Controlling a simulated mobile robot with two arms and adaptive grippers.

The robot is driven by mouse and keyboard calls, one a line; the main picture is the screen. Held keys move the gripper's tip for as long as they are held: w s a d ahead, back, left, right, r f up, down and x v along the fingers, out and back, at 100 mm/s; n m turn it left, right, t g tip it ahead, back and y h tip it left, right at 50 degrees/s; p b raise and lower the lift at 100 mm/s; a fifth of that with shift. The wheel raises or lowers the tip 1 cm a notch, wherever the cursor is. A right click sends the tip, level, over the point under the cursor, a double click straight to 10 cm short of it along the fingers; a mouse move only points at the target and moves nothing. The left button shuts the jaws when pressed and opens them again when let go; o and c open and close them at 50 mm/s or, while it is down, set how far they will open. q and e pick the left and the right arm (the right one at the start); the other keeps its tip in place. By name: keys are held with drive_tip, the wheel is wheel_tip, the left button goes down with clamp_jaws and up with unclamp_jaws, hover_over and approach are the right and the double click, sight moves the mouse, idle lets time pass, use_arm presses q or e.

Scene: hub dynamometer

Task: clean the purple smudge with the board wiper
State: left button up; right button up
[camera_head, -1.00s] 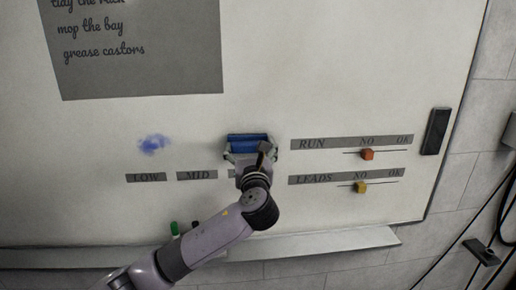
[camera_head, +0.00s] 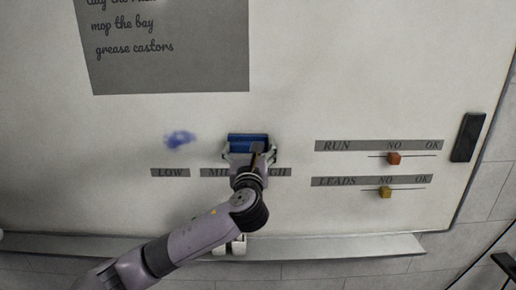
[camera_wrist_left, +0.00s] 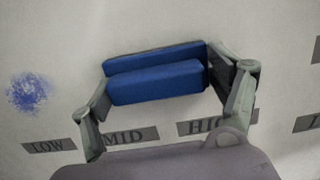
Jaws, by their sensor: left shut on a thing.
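The purple smudge (camera_head: 180,139) is a blue-purple patch on the whiteboard, above the LOW label. It also shows at the left of the left wrist view (camera_wrist_left: 28,92). My left gripper (camera_head: 249,154) is shut on the board wiper (camera_head: 249,140), a blue block held across its two fingers. In the left wrist view the wiper (camera_wrist_left: 155,82) sits between the fingertips, to the right of the smudge and apart from it. I cannot tell whether the wiper touches the board. My right gripper is not in view.
The whiteboard (camera_head: 300,80) carries a grey note (camera_head: 170,60) at upper left. Sliders with an orange knob (camera_head: 393,159) and a yellow knob (camera_head: 385,192) are at right, near a black block (camera_head: 467,137). A tray ledge (camera_head: 340,247) runs below. The surface between smudge and wiper is clear.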

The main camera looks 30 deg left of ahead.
use_arm(q)
drive_tip(key=shift+s+a, duration=0.35)
drive_tip(key=shift+a, duration=0.2)
drive_tip(key=shift+d, duration=0.1)
drive_tip(key=shift+d, duration=0.15)
drive_tip(key=shift+s+d, duration=0.15)
drive_tip(key=shift+s, duration=0.1)
drive_tip(key=shift+r+v, duration=0.15)
drive_tip(key=shift+v, duration=1.15)
drive_tip(key=shift+r+v, duration=0.15)
drive_tip(key=shift+v, duration=1.15)
drive_tip(key=shift+s, duration=0.1)
drive_tip(key=v, duration=0.3)
drive_tip(key=shift+r, duration=0.2)
